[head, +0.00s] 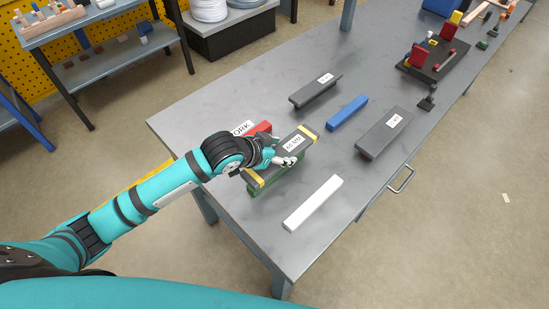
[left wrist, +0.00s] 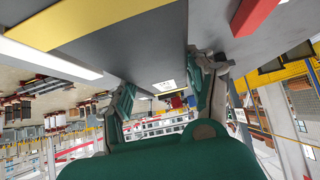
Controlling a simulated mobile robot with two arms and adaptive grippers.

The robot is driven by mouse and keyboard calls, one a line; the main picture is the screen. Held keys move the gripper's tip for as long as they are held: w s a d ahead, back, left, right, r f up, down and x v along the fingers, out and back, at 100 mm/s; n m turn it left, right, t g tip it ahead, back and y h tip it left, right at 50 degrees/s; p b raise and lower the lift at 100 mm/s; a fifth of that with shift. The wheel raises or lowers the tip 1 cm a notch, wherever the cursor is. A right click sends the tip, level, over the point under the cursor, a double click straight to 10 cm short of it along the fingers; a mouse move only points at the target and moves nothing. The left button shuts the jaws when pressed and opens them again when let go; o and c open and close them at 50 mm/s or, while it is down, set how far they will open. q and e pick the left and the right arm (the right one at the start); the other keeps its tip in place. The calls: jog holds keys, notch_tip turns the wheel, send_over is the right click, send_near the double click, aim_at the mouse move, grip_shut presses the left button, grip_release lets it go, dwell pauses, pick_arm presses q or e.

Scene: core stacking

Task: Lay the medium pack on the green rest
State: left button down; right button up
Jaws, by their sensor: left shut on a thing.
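A grey pack with yellow end bands (head: 286,152), which I take for the medium pack, is in my left gripper (head: 283,158). The gripper is shut on it from the near left side. In the left wrist view the pack (left wrist: 140,45) fills the upper middle between the fingers. I cannot tell whether the pack touches the rest. My right gripper is not in view.
A white bar (head: 313,203), a blue bar (head: 347,113), and two dark labelled packs (head: 313,92) (head: 384,135) lie on the grey table (head: 210,118). A black fixture (head: 433,66) stands at the far right.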

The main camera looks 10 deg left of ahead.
pick_arm(q)
jog(key=shift+s+a, duration=0.45)
jog(key=shift+a, duration=0.05)
jog(key=shift+f, duration=1.75)
jog(key=shift+f, duration=0.1)
jog(key=shift+c, duration=2.1)
grip_release()
jog(key=shift+f, duration=0.1)
notch_tip(320, 180, up, 8)
jog(key=r, duration=0.1)
send_over(249, 177)
jog(key=shift+f, duration=0.25)
